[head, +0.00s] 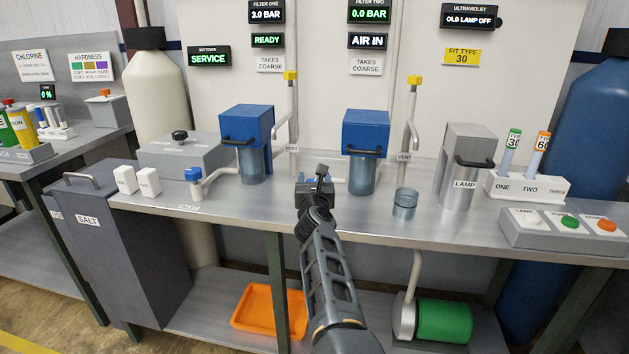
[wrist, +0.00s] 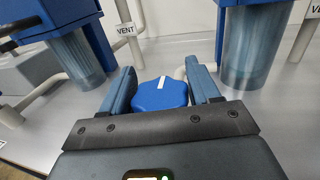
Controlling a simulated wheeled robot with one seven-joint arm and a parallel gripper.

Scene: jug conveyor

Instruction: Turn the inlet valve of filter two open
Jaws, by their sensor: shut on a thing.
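The filter two housing has a blue head (head: 366,132) and a clear bluish bowl (head: 362,176) over the bench. Its panel display (head: 370,11) reads 0.0 BAR, and the display below it (head: 368,41) reads AIR IN. My gripper (head: 315,188) is low over the bench, just left of this bowl, and hides the inlet valve in the head view. In the wrist view the valve's blue knob (wrist: 160,97) sits between my two fingers, gripped by them. A white mark on the knob points roughly away from my palm.
Filter one (head: 247,130) stands to the left, with another blue valve knob (head: 193,174) beside it. Vent pipes (head: 412,120) rise beside both filters. A clear cup (head: 405,203) and the lamp housing (head: 465,165) stand to the right. The bench front is mostly clear.

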